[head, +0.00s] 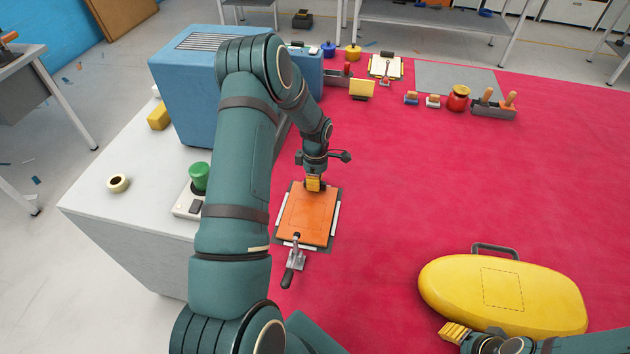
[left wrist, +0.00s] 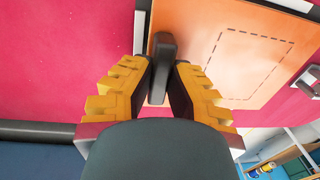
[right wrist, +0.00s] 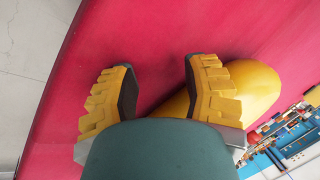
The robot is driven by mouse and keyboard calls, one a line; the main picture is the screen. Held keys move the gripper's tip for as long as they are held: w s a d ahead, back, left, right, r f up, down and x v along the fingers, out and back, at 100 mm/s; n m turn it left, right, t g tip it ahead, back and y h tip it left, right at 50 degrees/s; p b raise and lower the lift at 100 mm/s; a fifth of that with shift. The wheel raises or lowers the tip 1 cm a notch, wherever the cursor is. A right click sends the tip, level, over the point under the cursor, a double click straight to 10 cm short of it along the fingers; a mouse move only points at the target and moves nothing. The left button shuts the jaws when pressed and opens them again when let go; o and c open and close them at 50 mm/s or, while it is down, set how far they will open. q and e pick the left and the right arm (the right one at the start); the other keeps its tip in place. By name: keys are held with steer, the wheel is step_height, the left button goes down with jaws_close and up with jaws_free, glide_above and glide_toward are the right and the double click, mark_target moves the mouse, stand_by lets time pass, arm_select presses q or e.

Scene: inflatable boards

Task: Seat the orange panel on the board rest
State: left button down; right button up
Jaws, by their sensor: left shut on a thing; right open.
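The orange panel (head: 308,218) lies flat over the dark board rest (head: 279,239), between its white edge strips. A dashed rectangle marks the panel's face. My left gripper (head: 314,184) is at the panel's far edge. In the left wrist view my left gripper (left wrist: 163,75) is shut on the dark handle (left wrist: 160,60) at the edge of the panel (left wrist: 225,50). A toggle clamp (head: 296,258) with a dark handle stands at the rest's near edge. My right gripper (head: 455,332) is open and empty beside the yellow board; it also shows in the right wrist view (right wrist: 158,85).
The yellow board (head: 503,293) with a dark handle lies at the lower right. A blue box (head: 185,100), a green button (head: 199,178) and a tape roll (head: 118,183) are on the left. Small tools and a red pot (head: 458,98) line the back. The red middle is clear.

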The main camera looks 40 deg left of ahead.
arm_select(q)
steer(key=shift+s+f+b, duration=0.15)
steer(key=shift+f+b, duration=0.2)
steer(key=shift+b, duration=0.15)
arm_select(e)
steer(key=shift+s+d+f, duration=0.1)
steer(key=shift+s+f, duration=0.05)
steer(key=shift+f, duration=0.3)
stand_by(0.5)
arm_select(q)
steer(key=shift+c, duration=2.1)
jaws_free()
steer(key=shift+w+r+p, duration=0.2)
steer(key=shift+r+p, duration=0.5)
steer(key=shift+r, duration=0.35)
arm_select(e)
steer(key=shift+r, duration=0.5)
arm_select(q)
steer(key=shift+r+p, duration=1.15)
steer(key=shift+r, duration=0.8)
arm_select(e)
steer(key=shift+r, duration=1.25)
arm_select(q)
steer(key=shift+s+f, duration=0.1)
